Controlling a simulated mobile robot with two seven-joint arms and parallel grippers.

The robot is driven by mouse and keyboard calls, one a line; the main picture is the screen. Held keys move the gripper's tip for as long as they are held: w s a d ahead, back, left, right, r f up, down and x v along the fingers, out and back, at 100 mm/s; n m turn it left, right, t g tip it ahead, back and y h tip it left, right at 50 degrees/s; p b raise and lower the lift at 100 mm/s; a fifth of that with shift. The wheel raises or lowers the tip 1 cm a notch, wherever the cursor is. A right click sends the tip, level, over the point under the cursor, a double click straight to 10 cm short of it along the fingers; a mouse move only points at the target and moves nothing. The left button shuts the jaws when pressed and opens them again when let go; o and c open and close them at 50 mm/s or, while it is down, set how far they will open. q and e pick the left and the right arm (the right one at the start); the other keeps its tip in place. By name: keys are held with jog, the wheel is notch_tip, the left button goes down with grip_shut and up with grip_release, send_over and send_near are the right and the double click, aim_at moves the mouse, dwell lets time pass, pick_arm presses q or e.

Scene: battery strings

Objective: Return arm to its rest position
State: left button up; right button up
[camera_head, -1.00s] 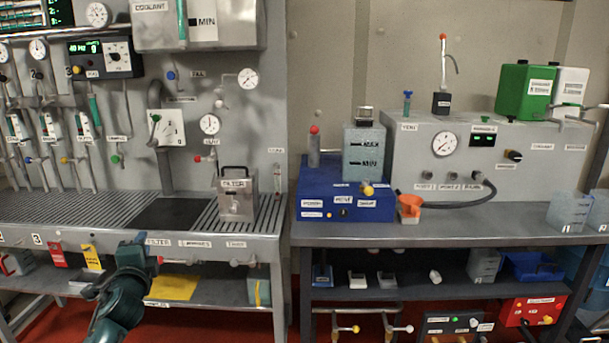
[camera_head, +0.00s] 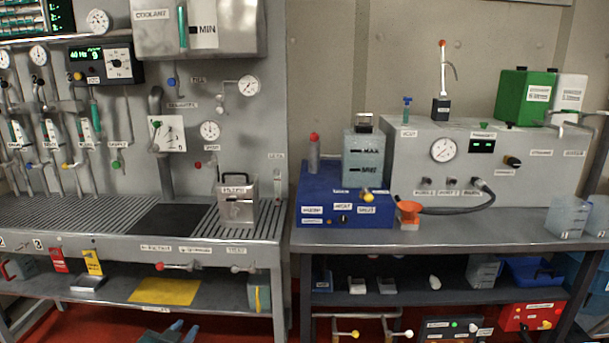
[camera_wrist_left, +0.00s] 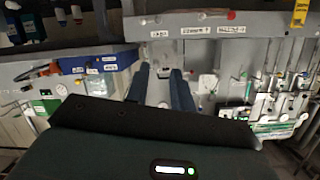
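My left gripper (camera_head: 172,332) shows only by its blue fingertips at the bottom edge of the head view, in front of and below the left bench. The left wrist view, which looks at the benches upside down, shows both fingers of the gripper (camera_wrist_left: 160,70) apart, with nothing held between them. The rest of my left arm is out of the head view. My right gripper is in neither view.
The left bench (camera_head: 60,232) carries a metal filter box (camera_head: 238,208). A yellow sheet (camera_head: 165,291) lies on its lower shelf. Red floor shows below.

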pick_arm(q)
jog(key=s+d+f+g+h, duration=0.1)
jog(key=s+d+f, duration=0.2)
jog(key=s, duration=0.6)
jog(key=s+d+f+g, duration=0.1)
jog(key=s+d+f, duration=0.2)
jog(key=s, duration=0.6)
jog(key=s+d+f+g+h, duration=0.1)
jog(key=s+d+f, duration=0.3)
jog(key=s, duration=0.5)
jog(key=shift+s+d+n+g+h, duration=0.3)
jog(key=shift+d+n+g, duration=0.15)
jog(key=shift+d, duration=0.45)
